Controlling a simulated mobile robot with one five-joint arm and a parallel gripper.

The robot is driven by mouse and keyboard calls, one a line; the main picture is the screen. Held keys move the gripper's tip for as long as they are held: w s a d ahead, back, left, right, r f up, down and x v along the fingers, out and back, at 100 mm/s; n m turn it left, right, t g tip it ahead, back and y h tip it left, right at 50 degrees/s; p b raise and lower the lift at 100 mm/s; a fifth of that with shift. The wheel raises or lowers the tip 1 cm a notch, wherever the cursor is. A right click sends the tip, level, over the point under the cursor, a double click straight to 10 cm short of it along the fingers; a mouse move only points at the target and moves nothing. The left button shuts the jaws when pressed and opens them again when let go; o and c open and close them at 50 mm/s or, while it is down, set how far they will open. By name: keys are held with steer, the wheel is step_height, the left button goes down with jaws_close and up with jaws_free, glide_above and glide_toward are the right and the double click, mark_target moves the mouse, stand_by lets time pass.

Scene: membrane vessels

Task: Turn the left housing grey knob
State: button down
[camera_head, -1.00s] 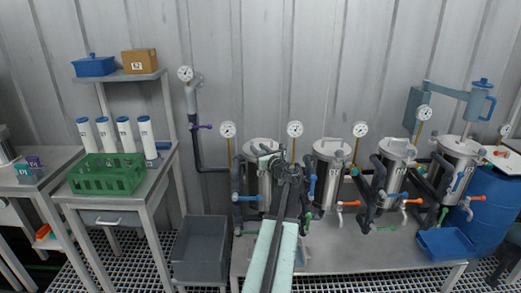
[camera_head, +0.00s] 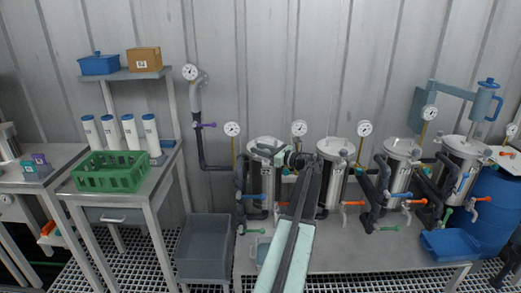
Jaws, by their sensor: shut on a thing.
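The left housing (camera_head: 265,187) is the leftmost steel vessel on the bench, with a round lid and grey pipes beside it. My arm reaches forward from the bottom, and its end bends left across the top right of this housing. My gripper (camera_head: 277,155) is at the lid's height, shut on what appears to be the grey knob. The knob itself is hidden by the jaws and wrist, so its turn angle cannot be seen.
More steel housings (camera_head: 333,177) with pipes, gauges and coloured handles stand close on the right. A grey bin (camera_head: 204,247) is on the floor at left, beside a table with a green crate (camera_head: 110,178). A blue tray (camera_head: 447,244) lies at the bench's right.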

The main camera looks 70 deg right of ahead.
steer(key=shift+w, duration=0.1)
steer(key=c, duration=1.1)
jaws_free()
steer(key=shift+o, duration=0.2)
steer(key=v, duration=0.8)
